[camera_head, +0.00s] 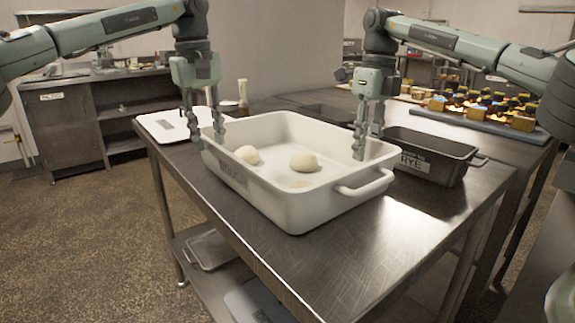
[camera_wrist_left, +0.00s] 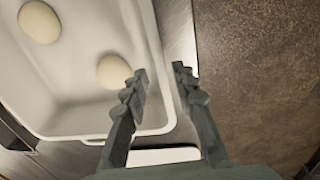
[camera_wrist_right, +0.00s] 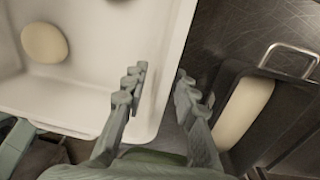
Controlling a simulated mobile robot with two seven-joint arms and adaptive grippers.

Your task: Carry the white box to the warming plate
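The white box (camera_head: 290,208), a deep tray with a dark label and side handles, stands on the steel table. Two pale dough balls (camera_head: 305,162) (camera_head: 247,154) lie in it. My left gripper (camera_head: 207,128) is open at the box's left wall; in the left wrist view its fingers (camera_wrist_left: 158,82) are apart with the rim between them. My right gripper (camera_head: 367,138) is open at the right wall; in the right wrist view its fingers (camera_wrist_right: 159,84) stand either side of the rim. A flat white plate (camera_head: 160,125) lies behind the box at left; I cannot tell whether it is the warming plate.
A dark tin marked RYE (camera_head: 430,160) stands close to the box's right; it holds a pale loaf (camera_wrist_right: 243,110). A board of small pastries (camera_head: 480,120) lies at back right. The table's front part (camera_head: 400,240) is bare. A cabinet (camera_head: 70,125) stands at far left.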

